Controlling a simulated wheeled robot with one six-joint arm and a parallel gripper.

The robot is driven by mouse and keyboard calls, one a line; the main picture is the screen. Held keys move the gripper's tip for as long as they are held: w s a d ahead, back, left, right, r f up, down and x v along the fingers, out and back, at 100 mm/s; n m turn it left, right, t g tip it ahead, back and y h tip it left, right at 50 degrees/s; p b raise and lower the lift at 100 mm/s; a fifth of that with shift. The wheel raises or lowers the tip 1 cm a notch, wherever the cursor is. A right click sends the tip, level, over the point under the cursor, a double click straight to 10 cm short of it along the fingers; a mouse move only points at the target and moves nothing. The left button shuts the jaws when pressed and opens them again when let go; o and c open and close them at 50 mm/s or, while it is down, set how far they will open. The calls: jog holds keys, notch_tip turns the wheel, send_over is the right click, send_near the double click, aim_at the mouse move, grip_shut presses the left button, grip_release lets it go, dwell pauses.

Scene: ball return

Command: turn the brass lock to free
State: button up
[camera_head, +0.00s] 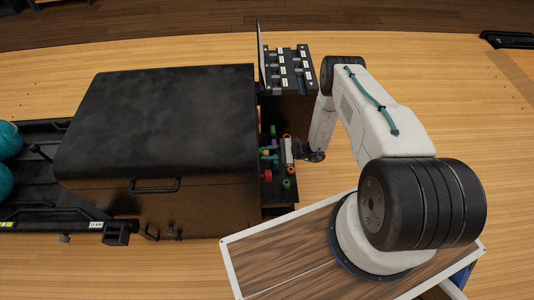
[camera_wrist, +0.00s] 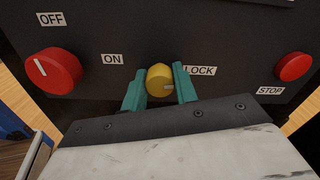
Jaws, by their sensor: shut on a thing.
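The brass lock (camera_wrist: 159,78) is a round yellow knob on a dark panel in the wrist view, beside a LOCK label (camera_wrist: 199,70). A pale mark shows on its lower right face. My gripper (camera_wrist: 160,86) has its two teal fingers on either side of the knob, shut on it. In the head view my arm reaches down to the side of the black machine (camera_head: 160,130). There the gripper is small, and the lock cannot be made out.
A red knob (camera_wrist: 53,71) sits left on the panel between OFF and ON labels. A red button (camera_wrist: 293,67) is at the right above a STOP label. In the head view, a panel with several switches (camera_head: 289,70) stands behind small coloured parts (camera_head: 270,155). Teal balls (camera_head: 6,160) lie at far left.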

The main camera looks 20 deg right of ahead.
jog(key=n, duration=0.8)
jog(key=shift+n, duration=0.4)
jog(key=n, duration=0.4)
jog(key=shift+n, duration=2.1)
jog(key=o, duration=1)
jog(key=shift+d, duration=0.1)
jog(key=v, duration=0.7)
jog(key=shift+s+d, duration=0.1)
jog(key=shift+d, duration=0.2)
